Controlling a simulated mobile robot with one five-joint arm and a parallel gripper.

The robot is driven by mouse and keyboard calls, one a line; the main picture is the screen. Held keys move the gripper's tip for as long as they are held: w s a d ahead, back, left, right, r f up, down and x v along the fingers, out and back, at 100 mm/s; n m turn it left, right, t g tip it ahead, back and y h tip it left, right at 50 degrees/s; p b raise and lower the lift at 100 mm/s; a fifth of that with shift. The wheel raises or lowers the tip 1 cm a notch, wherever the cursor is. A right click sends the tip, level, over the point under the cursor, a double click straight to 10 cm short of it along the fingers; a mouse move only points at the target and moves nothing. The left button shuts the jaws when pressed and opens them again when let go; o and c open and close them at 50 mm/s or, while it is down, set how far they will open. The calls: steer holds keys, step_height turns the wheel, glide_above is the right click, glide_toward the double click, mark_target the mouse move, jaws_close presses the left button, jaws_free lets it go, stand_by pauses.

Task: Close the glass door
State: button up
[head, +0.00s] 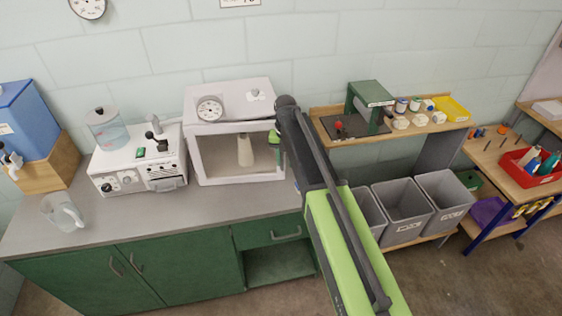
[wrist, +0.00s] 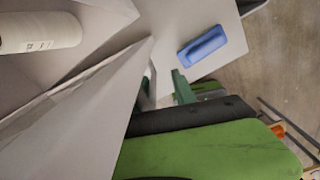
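A white box-shaped cabinet (head: 237,128) stands on the counter with a dial on its top. A pale bottle (head: 245,151) stands inside; it also shows close up in the wrist view (wrist: 38,33). The glass door's white frame (head: 240,181) shows at the cabinet's front; the pane is hard to make out, and how far the door stands open I cannot tell. My gripper (head: 275,140) is at the cabinet's right front edge, partly hidden by my arm. In the wrist view a green finger (wrist: 183,87) is beside a white edge; whether they touch is unclear.
A white machine with a glass vessel (head: 138,160) stands left of the cabinet, and a clear jug (head: 62,211) is at the counter's left. A blue block (wrist: 203,46) lies on a pale surface near my gripper. Grey bins (head: 402,208) stand to the right.

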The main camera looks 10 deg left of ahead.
steer(key=shift+s+a+r, duration=0.1)
steer(key=shift+s+a, duration=0.05)
steer(key=shift+a, duration=0.3)
step_height(320, 180, up, 17)
steer(key=p, duration=1.7)
steer(key=shift+r, duration=0.2)
steer(key=shift+c, duration=0.3)
